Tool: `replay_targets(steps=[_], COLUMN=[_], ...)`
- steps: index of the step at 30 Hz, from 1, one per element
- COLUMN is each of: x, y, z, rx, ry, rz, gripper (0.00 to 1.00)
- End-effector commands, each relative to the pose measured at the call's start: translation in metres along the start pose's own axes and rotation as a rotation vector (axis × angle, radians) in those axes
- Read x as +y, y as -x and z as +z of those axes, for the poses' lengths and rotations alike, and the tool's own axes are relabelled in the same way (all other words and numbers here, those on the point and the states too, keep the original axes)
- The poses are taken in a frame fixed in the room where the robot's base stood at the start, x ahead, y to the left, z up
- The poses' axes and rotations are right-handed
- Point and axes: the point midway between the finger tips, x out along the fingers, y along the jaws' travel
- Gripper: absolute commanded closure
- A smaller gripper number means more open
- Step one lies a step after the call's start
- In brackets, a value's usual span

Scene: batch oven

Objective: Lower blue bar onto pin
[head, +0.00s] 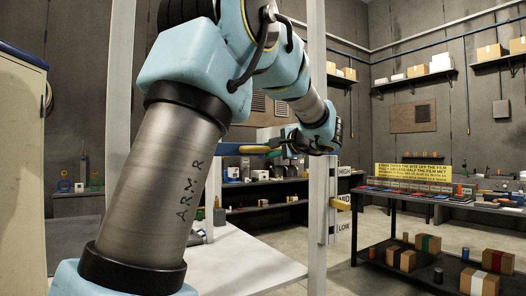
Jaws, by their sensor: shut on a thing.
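My gripper (284,144) is in the middle of the head view, at the end of my raised arm. The bar is held roughly level, above the white table. A pale upright post (327,215) stands right of the bar, with signs HIGH, MID and LOW. A yellow piece (342,205) sticks out beside the MID sign. I cannot tell whether it is the pin. The bar is clear of this piece, above and left of it.
A white table (255,262) lies below the bar, partly hidden by my arm. A dark shelf unit (270,191) holds small items behind. A dark bench (440,205) with boxes stands at right. A tall pale frame upright (317,60) rises close to my wrist.

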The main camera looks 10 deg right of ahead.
Motion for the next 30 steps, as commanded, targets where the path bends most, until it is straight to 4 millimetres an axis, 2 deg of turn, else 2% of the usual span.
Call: replay_targets(steps=[8, 30], x=[0.004, 0.037], y=[-0.001, -0.005], z=[0.000, 0.000], rx=[0.000, 0.000], ry=[0.000, 0.000], rz=[0.000, 0.001], gripper=[1.00, 1.00])
